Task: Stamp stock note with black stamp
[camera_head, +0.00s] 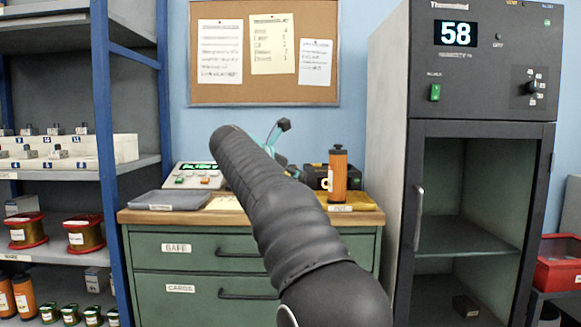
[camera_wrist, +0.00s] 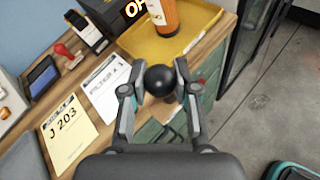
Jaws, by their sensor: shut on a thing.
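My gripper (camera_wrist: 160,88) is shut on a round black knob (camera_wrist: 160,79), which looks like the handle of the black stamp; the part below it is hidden. In the head view my gripper (camera_head: 281,130) shows partly behind my arm, above the bench. In the wrist view a white note (camera_wrist: 106,88) reading "FILTER x 1" lies on the wooden bench top, left of the held knob. A yellow note (camera_wrist: 70,133) reading "J 203" lies further left. Which one is the stock note I cannot tell for sure.
A red-handled stamp (camera_wrist: 68,55) stands behind the notes. A black device (camera_wrist: 86,30) and a yellow tray (camera_wrist: 150,45) with an orange bottle (camera_wrist: 165,15) are at the back. A tall cabinet (camera_head: 483,60) stands right of the bench, shelves (camera_head: 60,172) left.

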